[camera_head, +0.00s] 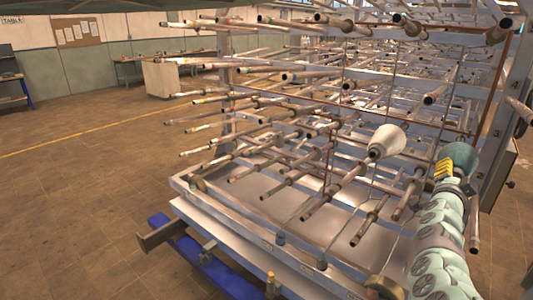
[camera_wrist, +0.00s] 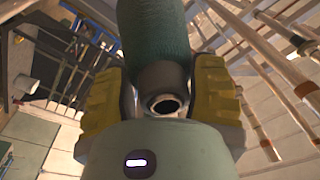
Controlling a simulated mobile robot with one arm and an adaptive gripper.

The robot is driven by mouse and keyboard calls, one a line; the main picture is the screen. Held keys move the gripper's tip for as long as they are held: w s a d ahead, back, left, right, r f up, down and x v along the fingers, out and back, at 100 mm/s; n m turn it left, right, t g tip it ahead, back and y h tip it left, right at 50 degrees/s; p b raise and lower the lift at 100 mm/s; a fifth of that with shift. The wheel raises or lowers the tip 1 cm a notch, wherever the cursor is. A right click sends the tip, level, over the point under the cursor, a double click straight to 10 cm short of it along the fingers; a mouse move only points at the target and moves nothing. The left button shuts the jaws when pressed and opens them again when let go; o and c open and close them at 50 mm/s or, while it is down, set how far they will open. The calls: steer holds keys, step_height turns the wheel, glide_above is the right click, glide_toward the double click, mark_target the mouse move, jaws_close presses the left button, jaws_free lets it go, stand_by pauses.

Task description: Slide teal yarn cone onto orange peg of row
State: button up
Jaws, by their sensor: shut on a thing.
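The teal yarn cone (camera_head: 460,156) is at the right of the head view, just beyond my gripper (camera_head: 445,168). In the wrist view the cone's teal winding (camera_wrist: 154,35) runs up out of the top edge. Its bare grey tube end (camera_wrist: 163,78), with a dark round opening, sits between the two yellow finger pads of my gripper (camera_wrist: 160,95). The gripper is shut on that end. The cone is off any peg as far as I can see. Many long pegs stick out of the rack in rows; I cannot tell which one is the orange peg.
A white cone (camera_head: 388,140) sits on a peg left of my gripper. Pegs (camera_head: 335,198) crowd the space left of and below the arm. A metal upright (camera_head: 500,135) stands close on the right. Open floor (camera_head: 70,200) lies at the left.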

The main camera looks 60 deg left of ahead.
steer(key=shift+w+r, duration=0.1)
steer(key=shift+w+a, duration=0.2)
steer(key=shift+w, duration=0.35)
steer(key=o, duration=1.3)
steer(key=shift+c, duration=0.2)
steer(key=shift+s, duration=0.15)
steer(key=shift+s, duration=0.7)
steer(key=v, duration=1)
steer(key=shift+s+d, duration=0.2)
